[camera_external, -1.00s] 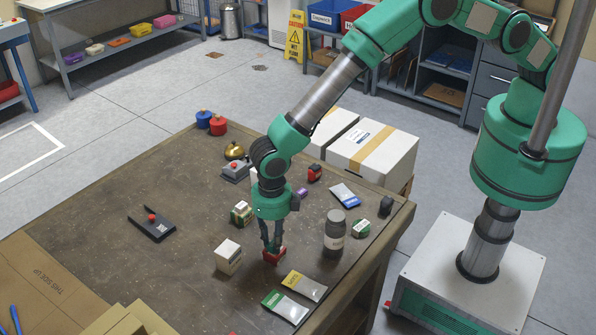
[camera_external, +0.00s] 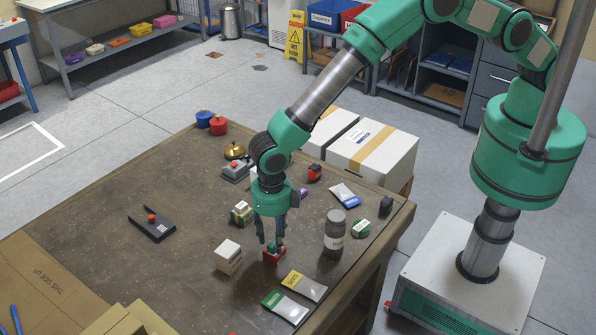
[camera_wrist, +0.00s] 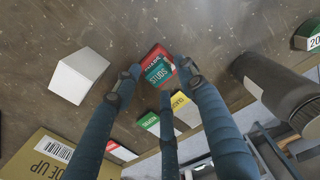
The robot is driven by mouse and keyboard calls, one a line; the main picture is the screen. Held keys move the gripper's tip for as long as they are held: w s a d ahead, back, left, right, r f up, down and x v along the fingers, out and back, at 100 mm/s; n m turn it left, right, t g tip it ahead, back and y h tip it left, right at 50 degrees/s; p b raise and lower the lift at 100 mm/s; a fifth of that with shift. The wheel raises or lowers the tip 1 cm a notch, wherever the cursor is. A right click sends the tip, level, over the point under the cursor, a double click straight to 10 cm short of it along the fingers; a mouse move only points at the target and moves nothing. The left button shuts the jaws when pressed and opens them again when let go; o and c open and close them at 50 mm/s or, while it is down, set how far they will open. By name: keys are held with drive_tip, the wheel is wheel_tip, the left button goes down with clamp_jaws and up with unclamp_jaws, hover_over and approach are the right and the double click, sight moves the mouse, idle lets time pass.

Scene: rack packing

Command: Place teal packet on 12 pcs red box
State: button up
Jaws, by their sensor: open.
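The small red box (camera_external: 274,257) stands on the brown table near its right front side. The teal packet (camera_external: 273,246) sits on top of the red box, between my fingers. In the wrist view the teal packet (camera_wrist: 158,71), with white lettering, covers part of the red box (camera_wrist: 155,51); its far edge shows red. My gripper (camera_external: 271,241) points down just over the packet. In the wrist view its dark fingers are spread around the packet, apart from it on the sides, and hold nothing.
A white box (camera_external: 228,256) stands close on the left and a grey jar (camera_external: 335,232) on the right. Yellow (camera_external: 304,286) and green (camera_external: 285,305) packets lie in front. A black holder with a red knob (camera_external: 152,224) lies left. The table's middle left is mostly clear.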

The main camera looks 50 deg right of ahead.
sight(274, 243)
wheel_tip(274, 243, up, 11)
drive_tip(key=shift+f, duration=0.15)
idle(0.9)
idle(0.4)
